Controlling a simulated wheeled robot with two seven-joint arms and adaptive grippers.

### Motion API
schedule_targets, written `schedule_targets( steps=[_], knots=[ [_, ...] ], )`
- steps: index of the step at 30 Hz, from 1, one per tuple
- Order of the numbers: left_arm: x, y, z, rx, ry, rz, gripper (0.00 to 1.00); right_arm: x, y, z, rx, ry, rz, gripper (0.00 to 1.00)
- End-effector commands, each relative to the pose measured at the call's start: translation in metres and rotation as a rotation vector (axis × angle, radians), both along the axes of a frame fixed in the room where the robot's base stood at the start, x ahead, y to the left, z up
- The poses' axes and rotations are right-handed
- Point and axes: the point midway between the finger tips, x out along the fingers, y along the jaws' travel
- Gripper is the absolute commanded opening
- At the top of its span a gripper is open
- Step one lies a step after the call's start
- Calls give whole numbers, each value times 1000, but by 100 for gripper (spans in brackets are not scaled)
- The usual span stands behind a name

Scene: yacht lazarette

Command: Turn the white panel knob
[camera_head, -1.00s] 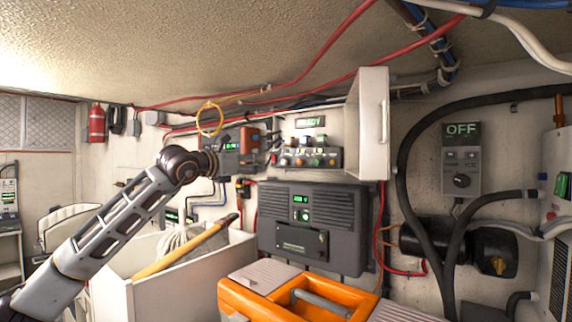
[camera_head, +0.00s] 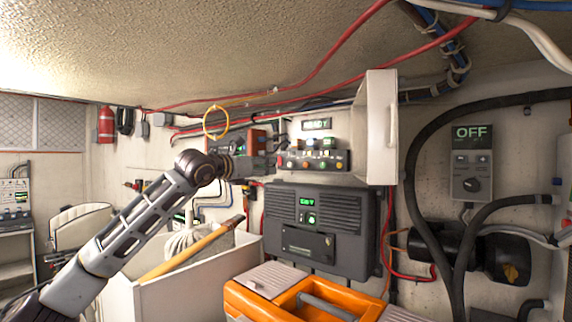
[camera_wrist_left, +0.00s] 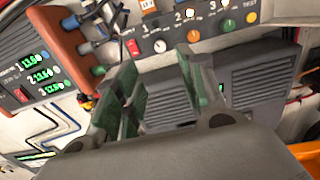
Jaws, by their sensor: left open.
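The panel (camera_head: 313,161) also shows in the head view, under a small READY sign; the white knob is too small to make out surely there. My left gripper (camera_head: 262,167) is at the panel's left end. In the wrist view the left gripper (camera_wrist_left: 157,62) is open and empty, its two green-lined fingers pointing towards the white knob. I cannot tell whether they touch anything. My right gripper is not in view.
A white cabinet door (camera_head: 376,127) juts out right of the panel. A dark grey wall unit (camera_head: 320,232) is below it. A yellow ring (camera_head: 216,122) hangs above my left wrist. An orange toolbox (camera_head: 245,301) and a white bin (camera_head: 125,293) stand in front.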

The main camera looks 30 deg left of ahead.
Motion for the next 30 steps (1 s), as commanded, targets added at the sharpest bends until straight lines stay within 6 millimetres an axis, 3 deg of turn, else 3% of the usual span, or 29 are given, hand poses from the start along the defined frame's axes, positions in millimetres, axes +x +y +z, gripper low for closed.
schedule_targets(
  steps=[8, 30],
  knots=[
    [29, -3, 3, -2, -1, -1, 40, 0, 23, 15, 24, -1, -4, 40],
    [104, -9, 3, -1, 0, -1, 40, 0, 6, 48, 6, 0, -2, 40]
  ],
)
